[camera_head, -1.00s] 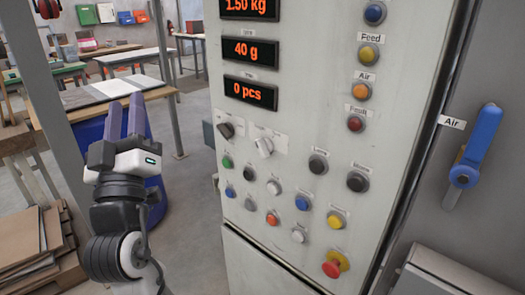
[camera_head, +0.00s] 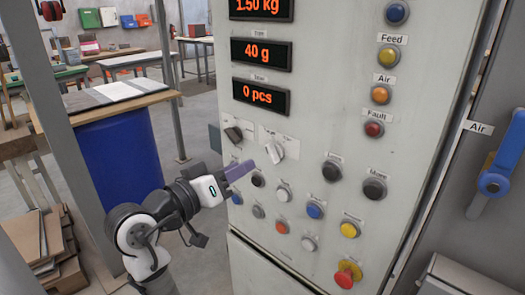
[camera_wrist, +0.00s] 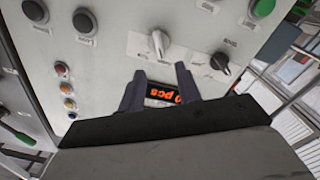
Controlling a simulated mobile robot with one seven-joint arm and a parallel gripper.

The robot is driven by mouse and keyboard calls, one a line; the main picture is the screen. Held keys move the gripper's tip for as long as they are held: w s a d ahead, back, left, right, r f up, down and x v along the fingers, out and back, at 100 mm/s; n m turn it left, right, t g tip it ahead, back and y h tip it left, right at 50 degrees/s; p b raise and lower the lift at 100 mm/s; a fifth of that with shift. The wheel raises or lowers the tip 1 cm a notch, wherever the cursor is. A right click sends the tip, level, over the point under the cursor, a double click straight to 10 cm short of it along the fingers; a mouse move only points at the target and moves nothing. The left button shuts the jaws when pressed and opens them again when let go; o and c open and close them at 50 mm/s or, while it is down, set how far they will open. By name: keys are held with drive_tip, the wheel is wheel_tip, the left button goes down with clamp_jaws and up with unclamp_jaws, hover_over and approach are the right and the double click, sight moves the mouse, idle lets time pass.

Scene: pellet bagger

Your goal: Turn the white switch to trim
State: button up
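The white switch (camera_head: 275,151) is a small knob on a label plate on the grey control panel, below the "0 pcs" display. Its printed positions are too small to read. The switch also shows in the wrist view (camera_wrist: 158,42), beyond my fingertips and near the top. My gripper (camera_head: 241,170) is left of and slightly below the white switch in the head view, apart from it. In the wrist view my gripper (camera_wrist: 159,82) has its two fingers spread with nothing between them; the red display shows through the gap.
A black switch (camera_head: 233,134) sits just left of the white one. Several push buttons lie below, with a red mushroom button (camera_head: 347,275) at lower right. A blue air lever (camera_head: 505,155) is at far right. Open floor and tables are left of the panel.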

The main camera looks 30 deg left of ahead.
sight(268, 152)
drive_tip(key=w, duration=0.2)
drive_tip(key=w+p, duration=0.1)
drive_tip(key=w, duration=0.2)
drive_tip(key=w+d, duration=0.1)
drive_tip(key=w, duration=0.1)
drive_tip(key=shift+w, duration=0.4)
drive_tip(key=shift+c, duration=0.3)
clamp_jaws()
